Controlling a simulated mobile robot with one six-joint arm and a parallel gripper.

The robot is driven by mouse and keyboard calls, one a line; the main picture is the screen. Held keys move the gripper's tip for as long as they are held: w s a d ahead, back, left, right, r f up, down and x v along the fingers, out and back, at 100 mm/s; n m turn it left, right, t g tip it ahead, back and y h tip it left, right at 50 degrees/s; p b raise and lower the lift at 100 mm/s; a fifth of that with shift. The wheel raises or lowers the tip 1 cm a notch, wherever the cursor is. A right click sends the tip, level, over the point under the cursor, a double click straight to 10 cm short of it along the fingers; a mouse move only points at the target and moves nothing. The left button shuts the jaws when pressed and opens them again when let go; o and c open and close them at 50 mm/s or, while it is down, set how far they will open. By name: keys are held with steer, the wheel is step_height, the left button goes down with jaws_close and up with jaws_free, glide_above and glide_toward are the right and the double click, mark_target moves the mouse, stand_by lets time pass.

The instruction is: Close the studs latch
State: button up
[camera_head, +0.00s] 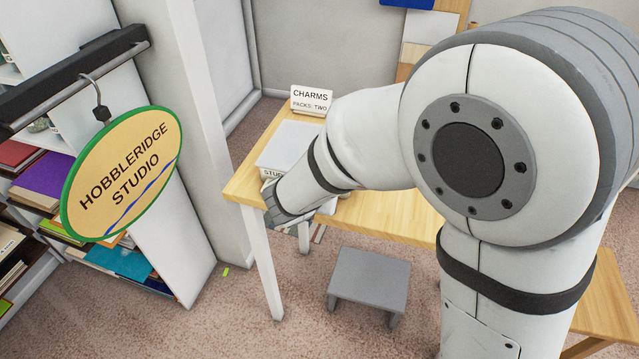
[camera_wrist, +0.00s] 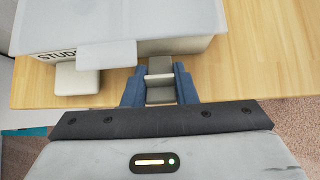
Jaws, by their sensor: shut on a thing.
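The studs box (camera_head: 287,143) is a pale grey case on the wooden table, partly hidden by my arm in the head view. In the wrist view the box (camera_wrist: 112,18) shows its front and part of a STUDS label (camera_wrist: 55,57). My gripper (camera_wrist: 160,82) has its blue fingers either side of a small grey and white piece (camera_wrist: 159,70) at the box front, which looks like the latch. It is shut on this piece. A pale flat tab (camera_wrist: 107,55) sticks out left of the fingers and covers part of the label. My fingertips are hidden in the head view.
A cream block (camera_wrist: 78,81) lies under the tab, left of my gripper. A CHARMS sign (camera_head: 311,100) stands behind the box. The table (camera_head: 385,213) is bare to the right. A grey stool (camera_head: 369,278) is below; a hanging oval sign (camera_head: 122,175) is at left.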

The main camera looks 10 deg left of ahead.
steer(key=shift+g+p, duration=0.3)
steer(key=shift+p, duration=0.05)
steer(key=o, duration=1)
steer(key=shift+w, duration=0.1)
steer(key=p+v, duration=0.1)
steer(key=v, duration=0.7)
